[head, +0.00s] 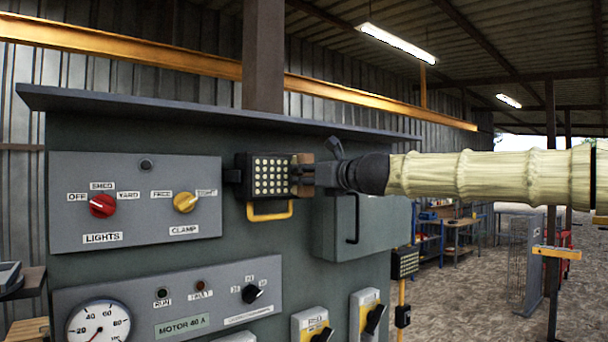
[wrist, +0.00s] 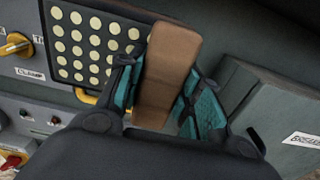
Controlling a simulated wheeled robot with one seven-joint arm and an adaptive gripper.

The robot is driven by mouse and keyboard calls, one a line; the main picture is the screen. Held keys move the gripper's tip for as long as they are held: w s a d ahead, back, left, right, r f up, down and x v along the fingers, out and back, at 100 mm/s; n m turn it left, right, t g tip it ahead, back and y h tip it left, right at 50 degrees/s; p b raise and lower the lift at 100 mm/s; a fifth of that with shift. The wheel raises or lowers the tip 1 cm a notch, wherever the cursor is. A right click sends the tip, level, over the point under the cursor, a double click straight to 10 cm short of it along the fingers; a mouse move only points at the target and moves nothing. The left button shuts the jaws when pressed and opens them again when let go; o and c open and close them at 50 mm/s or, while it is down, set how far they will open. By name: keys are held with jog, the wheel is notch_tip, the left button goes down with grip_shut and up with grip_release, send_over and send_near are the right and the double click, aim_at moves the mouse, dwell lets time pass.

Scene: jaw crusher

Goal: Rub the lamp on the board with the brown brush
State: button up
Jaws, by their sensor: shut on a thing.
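The lamp (head: 268,178) is a dark square block with a grid of pale round LEDs and a yellow handle below. It is mounted on the dark green board (head: 120,265), and its LED face also shows in the wrist view (wrist: 92,45). The brown brush (wrist: 168,70) is a flat brown block. My gripper (head: 306,175) is shut on it, with a teal-padded finger on each side in the wrist view (wrist: 158,95). The brush is at the right edge of the lamp's face. I cannot tell whether it touches. Its underside is hidden.
A grey box (head: 335,230) with a dark handle sticks out of the board just below my gripper. A panel (head: 130,200) with red and yellow knobs is left of the lamp. A second lamp on a yellow stand (head: 404,262) is right of the board.

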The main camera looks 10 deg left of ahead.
aim_at(271, 174)
jog(key=shift+s+a, duration=0.1)
jog(key=shift+s+a+b, duration=0.9)
jog(key=shift+s+a, duration=0.25)
jog(key=shift+s, duration=0.35)
jog(key=shift+s+a+b, duration=0.9)
jog(key=shift+s+a, duration=0.25)
jog(key=shift+s, duration=0.3)
jog(key=shift+d, duration=0.1)
jog(key=shift+b+v, duration=0.6)
jog(key=shift+v, duration=2.3)
jog(key=v, duration=0.3)
jog(key=shift+f, duration=0.1)
